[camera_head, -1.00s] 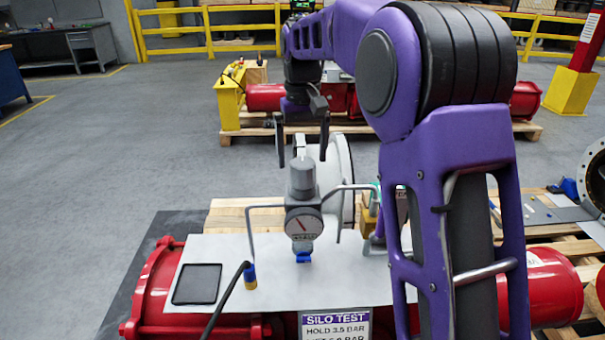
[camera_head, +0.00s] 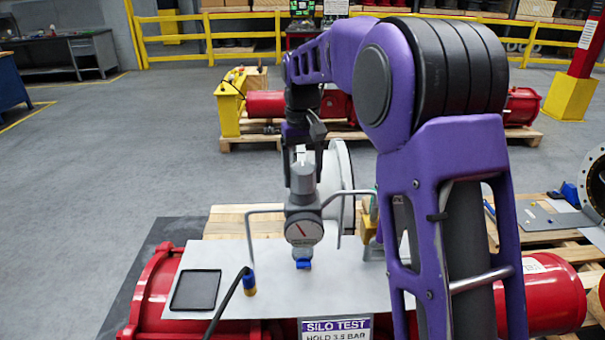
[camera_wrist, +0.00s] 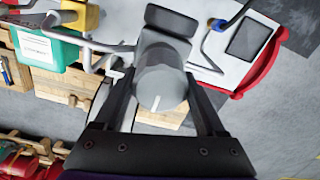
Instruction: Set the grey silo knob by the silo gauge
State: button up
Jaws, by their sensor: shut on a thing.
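The grey silo knob (camera_head: 303,176) tops the regulator on the white plate, and a white line marks its top in the wrist view (camera_wrist: 160,88). My gripper (camera_head: 303,172) points down over the knob, with a finger on each side of it, and is shut on it.
Bent grey pipes (camera_head: 264,212) rise on both sides of the regulator. A black shallow tray (camera_head: 196,290) lies on the plate (camera_head: 345,296) at left, beside a blue and yellow cable fitting (camera_head: 249,284). Red cylinders (camera_head: 150,300) lie below the plate. A green box (camera_wrist: 48,48) shows in the wrist view.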

aim_at(302, 166)
jog(key=shift+c, duration=1.2)
jog(key=shift+r+n+p, duration=0.2)
jog(key=shift+n+p, duration=0.4)
jog(key=shift+p, duration=0.2)
jog(key=shift+f+n+p, duration=0.2)
jog(key=shift+n+p, duration=0.1)
jog(key=shift+n, duration=0.4)
jog(key=o, duration=1.3)
notch_tip(302, 166, up, 17)
jog(key=p, duration=0.3)
jog(key=shift+r, duration=0.2)
